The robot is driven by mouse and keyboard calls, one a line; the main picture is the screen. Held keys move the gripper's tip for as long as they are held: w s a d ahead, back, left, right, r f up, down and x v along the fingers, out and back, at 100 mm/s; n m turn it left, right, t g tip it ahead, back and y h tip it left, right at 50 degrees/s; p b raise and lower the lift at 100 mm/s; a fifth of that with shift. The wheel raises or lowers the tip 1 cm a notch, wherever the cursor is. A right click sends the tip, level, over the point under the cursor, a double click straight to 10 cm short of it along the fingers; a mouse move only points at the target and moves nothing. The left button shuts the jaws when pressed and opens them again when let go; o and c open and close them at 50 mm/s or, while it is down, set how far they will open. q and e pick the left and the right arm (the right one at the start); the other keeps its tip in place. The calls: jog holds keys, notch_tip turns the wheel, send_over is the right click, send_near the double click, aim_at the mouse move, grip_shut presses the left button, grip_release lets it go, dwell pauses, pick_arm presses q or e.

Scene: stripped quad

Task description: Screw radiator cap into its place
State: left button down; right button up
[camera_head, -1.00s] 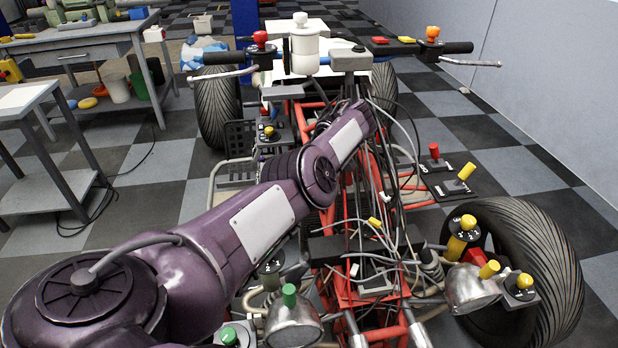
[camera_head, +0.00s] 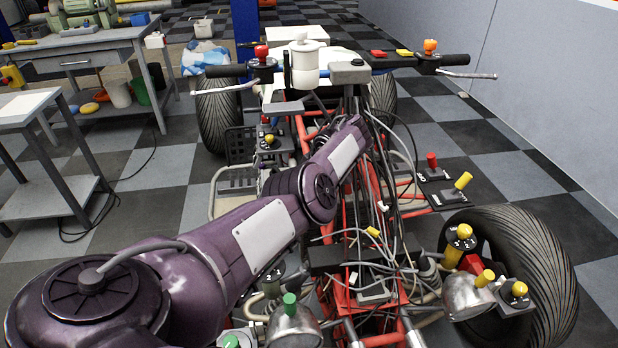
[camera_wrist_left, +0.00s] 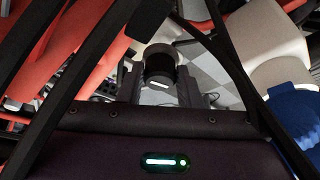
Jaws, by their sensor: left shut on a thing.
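My left arm crosses the head view from the lower left to the middle of the red quad frame (camera_head: 362,300). Its gripper is hidden there among tubes and cables. In the left wrist view my left gripper (camera_wrist_left: 160,85) has its dark fingers on both sides of a dark round piece, which looks like the radiator cap (camera_wrist_left: 158,62). The gripper is shut on it. A pale ring shows at the piece's lower edge. I cannot tell whether it touches a filler neck. My right gripper is not in view.
In the wrist view, red parts (camera_wrist_left: 75,55) lie left of the gripper. A beige part (camera_wrist_left: 265,35) and a blue part (camera_wrist_left: 292,115) lie right, with black bars close by. In the head view, loose cables (camera_head: 385,190) surround the arm's end. A white reservoir (camera_head: 304,62) stands behind.

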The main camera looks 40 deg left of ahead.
pick_arm(q)
jog(key=shift+r+p, duration=0.15)
jog(key=shift+p, duration=0.75)
jog(key=c, duration=0.9)
grip_release()
jog(key=shift+b, duration=0.3)
jog(key=shift+c, duration=0.2)
jog(key=p+v, duration=0.2)
jog(key=v, duration=0.5)
jog(key=shift+r, duration=0.2)
jog(key=shift+d+r, duration=0.1)
jog(key=shift+d, duration=0.05)
